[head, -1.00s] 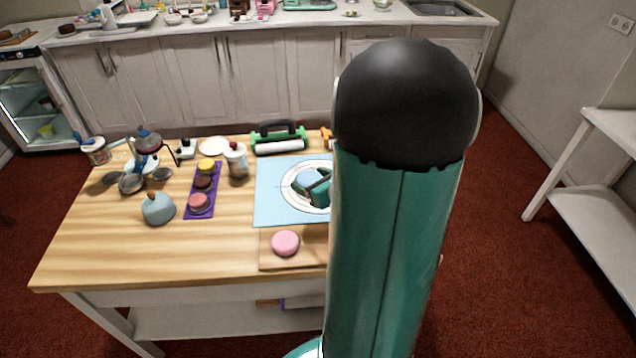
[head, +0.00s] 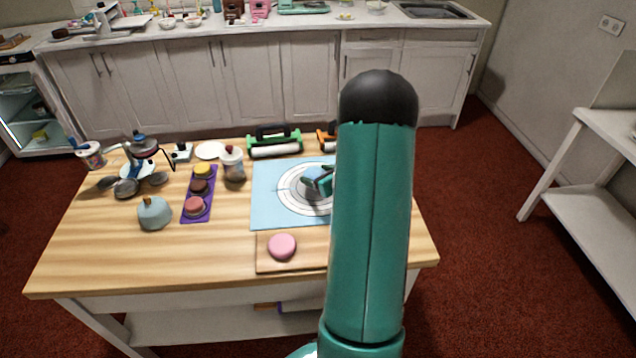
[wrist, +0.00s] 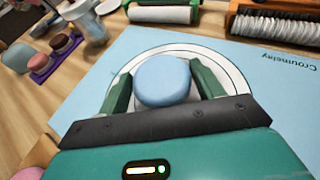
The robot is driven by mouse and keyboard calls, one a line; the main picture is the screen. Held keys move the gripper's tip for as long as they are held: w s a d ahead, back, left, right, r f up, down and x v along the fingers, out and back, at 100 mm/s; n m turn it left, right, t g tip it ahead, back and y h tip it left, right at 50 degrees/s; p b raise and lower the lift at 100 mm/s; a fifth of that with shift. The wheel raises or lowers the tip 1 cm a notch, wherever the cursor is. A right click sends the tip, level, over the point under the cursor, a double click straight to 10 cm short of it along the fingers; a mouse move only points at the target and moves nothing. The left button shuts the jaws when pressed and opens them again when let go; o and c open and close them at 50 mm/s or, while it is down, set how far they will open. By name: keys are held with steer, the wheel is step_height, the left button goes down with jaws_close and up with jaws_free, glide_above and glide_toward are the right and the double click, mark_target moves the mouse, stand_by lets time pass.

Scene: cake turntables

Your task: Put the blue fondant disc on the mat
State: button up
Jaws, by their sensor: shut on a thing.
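The blue fondant disc (wrist: 162,82) is round and pale blue. In the wrist view it sits between the two green fingers of my gripper (wrist: 160,73), which is shut on it. The mat (wrist: 270,75) is light blue with white rings and printed lettering. It lies flat on the table in the head view (head: 264,207). My gripper (head: 318,180) is over the mat's ringed area there, and the disc is mostly hidden by it. I cannot tell whether the disc touches the mat. My arm covers the mat's right part in the head view.
A pink disc (head: 282,246) lies on a wooden board (head: 300,264) in front of the mat. A purple tray (head: 199,214) with several discs is to the left, near a grey-blue domed object (head: 154,213). A green-framed roller (head: 274,142) stands behind the mat. The table's front left is clear.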

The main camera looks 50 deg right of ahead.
steer(key=shift+w+d+f, duration=0.15)
steer(key=shift+d+f, duration=0.05)
steer(key=shift+f, duration=1.6)
steer(key=o, duration=1)
steer(key=shift+f, duration=0.15)
steer(key=shift+o, duration=0.2)
